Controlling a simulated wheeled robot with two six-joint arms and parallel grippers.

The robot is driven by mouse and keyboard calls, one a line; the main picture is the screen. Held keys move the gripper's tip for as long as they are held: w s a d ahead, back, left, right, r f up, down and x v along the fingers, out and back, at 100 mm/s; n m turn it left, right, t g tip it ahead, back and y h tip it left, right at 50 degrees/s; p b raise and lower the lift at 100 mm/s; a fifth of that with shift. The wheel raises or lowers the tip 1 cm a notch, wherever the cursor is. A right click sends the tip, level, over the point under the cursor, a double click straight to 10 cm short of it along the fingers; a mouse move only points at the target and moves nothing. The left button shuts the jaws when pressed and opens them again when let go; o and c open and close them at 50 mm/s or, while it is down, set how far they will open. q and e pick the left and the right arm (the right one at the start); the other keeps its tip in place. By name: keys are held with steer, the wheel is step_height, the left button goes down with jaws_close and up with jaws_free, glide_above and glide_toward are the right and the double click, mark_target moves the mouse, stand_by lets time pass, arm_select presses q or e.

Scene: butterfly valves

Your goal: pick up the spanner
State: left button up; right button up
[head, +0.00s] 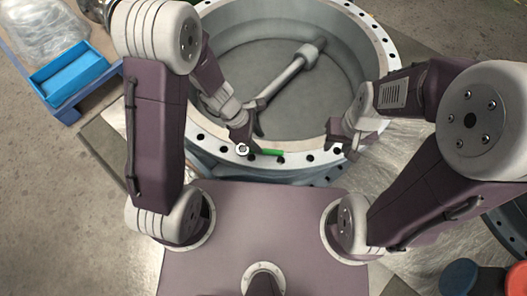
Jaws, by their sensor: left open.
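The spanner, with a pale ring end and a green handle (271,152), lies on the near rim of the large round valve body, among the bolt holes. My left gripper (248,132) is open and empty. It is just above and beside the spanner's ring end, and I cannot tell whether it touches it. My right gripper (344,141) is over the rim to the right of the spanner, apart from it. Its two fingers look spread with nothing between them.
The valve body (225,60) is an open ring with a shaft (285,78) across its inside. A blue bin (68,73) and clear plastic wrap (45,30) are at the upper left. Blue and red round items are at the lower right. Bare floor is at the left.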

mark_target(267, 150)
arm_select(q)
steer(key=shift+b+x, duration=0.3)
steer(key=shift+x, duration=0.8)
steer(key=b+x, duration=0.3)
steer(key=x, duration=0.2)
steer(key=shift+w+f, duration=0.1)
steer(key=shift+w, duration=0.05)
arm_select(e)
step_height(267, 150, down, 4)
steer(key=shift+f, duration=0.25)
arm_select(q)
jaws_close()
